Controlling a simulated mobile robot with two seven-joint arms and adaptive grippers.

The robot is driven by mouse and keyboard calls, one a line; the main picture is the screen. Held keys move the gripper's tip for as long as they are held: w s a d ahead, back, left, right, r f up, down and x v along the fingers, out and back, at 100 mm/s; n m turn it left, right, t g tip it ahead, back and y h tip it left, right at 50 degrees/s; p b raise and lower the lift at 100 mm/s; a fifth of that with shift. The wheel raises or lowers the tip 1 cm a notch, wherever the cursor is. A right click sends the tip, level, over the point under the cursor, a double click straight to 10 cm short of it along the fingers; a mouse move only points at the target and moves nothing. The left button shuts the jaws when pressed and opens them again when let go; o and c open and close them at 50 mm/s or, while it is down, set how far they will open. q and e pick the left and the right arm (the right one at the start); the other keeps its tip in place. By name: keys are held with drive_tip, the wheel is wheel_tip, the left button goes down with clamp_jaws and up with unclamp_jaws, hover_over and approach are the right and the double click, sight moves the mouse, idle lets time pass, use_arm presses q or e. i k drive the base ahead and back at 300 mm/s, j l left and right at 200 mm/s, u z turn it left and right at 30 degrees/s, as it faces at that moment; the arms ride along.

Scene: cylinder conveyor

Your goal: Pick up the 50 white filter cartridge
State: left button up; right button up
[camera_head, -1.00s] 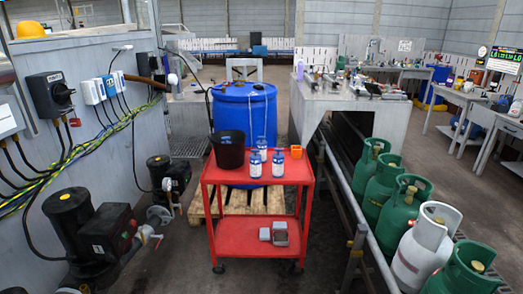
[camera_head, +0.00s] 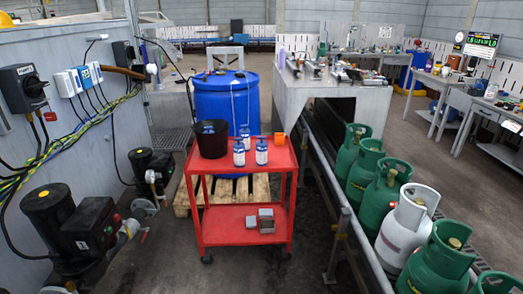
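Three small white and blue cartridges stand upright on the top shelf of the red cart (camera_head: 213,171). One is at the front left (camera_head: 239,154), one at the front right (camera_head: 261,152), and one behind (camera_head: 245,134), partly hidden. Their labels are too small to read, so I cannot tell which is marked 50. Neither of my grippers is in view.
A black bucket (camera_head: 211,138) and an orange cup (camera_head: 280,138) share the shelf. Grey blocks (camera_head: 266,221) lie on the lower shelf. A blue drum (camera_head: 222,99) stands behind on a pallet (camera_head: 181,205). Gas cylinders (camera_head: 407,223) line the right; pumps (camera_head: 62,222) stand left.

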sight(239, 148)
drive_tip(key=i+j+z, duration=0.25)
drive_tip(key=i, duration=0.25)
drive_tip(key=i+j+z, duration=0.25)
drive_tip(key=i+j, duration=0.2)
